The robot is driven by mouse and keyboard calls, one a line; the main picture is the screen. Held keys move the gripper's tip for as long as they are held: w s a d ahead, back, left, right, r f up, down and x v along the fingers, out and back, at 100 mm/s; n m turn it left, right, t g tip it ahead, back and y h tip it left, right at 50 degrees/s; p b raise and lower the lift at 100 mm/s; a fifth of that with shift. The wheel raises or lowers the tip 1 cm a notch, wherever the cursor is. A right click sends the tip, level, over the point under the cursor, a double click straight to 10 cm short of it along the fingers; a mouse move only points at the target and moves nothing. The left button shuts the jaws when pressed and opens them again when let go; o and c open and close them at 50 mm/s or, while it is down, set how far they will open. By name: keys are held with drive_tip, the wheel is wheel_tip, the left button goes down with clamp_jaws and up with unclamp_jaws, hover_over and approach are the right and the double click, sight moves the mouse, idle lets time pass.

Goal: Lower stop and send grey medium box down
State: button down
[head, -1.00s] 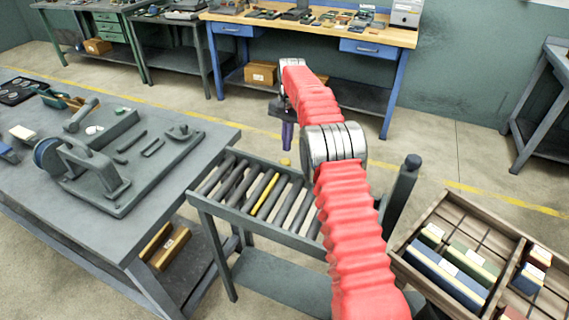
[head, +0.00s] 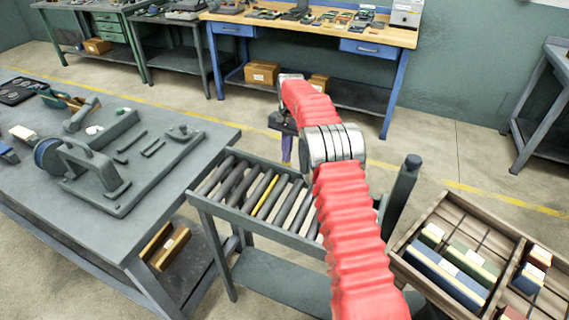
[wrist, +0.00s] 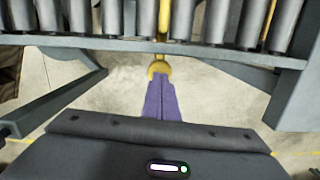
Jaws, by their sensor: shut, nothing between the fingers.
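The roller conveyor (head: 236,208) stands between the left table and the tray, with a yellow bar (head: 267,197) among its grey rollers. In the wrist view a yellow rod (wrist: 163,22) crosses the conveyor's rail and ends in a round yellow knob (wrist: 158,69), which looks like the stop's handle. My gripper (head: 287,158) is beyond the conveyor's far side, its purple fingers pointing down. In the wrist view my gripper (wrist: 161,80) is shut and empty, its tips right at the knob; I cannot tell if they touch. I cannot make out a grey medium box; my arm hides part of the conveyor.
A grey table (head: 185,203) with a lever tool adjoins the conveyor's left end. A wooden compartment tray (head: 403,245) with coloured boxes is at right. A dark post (head: 402,190) rises at the conveyor's right end. Open floor lies behind, before the blue-legged workbench (head: 394,95).

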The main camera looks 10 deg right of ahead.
drive_tip(key=shift+w+d+r, duration=0.25)
drive_tip(key=shift+w+d, duration=0.25)
drive_tip(key=shift+w, duration=0.1)
drive_tip(key=shift+w+d+r, duration=0.2)
drive_tip(key=shift+w+d, duration=0.25)
drive_tip(key=shift+w, duration=0.15)
drive_tip(key=s+a+r+n+t, duration=0.1)
drive_tip(key=s+r+n+t, duration=0.1)
drive_tip(key=s+r, duration=0.9)
drive_tip(key=s+r+n+t, duration=0.1)
drive_tip(key=s+r, duration=0.5)
drive_tip(key=r, duration=0.9)
drive_tip(key=s+r+n+t, duration=0.2)
drive_tip(key=s, duration=1.6)
drive_tip(key=s+f+n, duration=0.1)
drive_tip(key=s+f, duration=0.2)
drive_tip(key=s, duration=0.4)
drive_tip(key=s+f+n+t, duration=0.1)
drive_tip(key=s+f, duration=0.2)
drive_tip(key=s, duration=0.4)
drive_tip(key=shift+a+f+t+h, duration=0.3)
drive_tip(key=shift+h, duration=0.1)
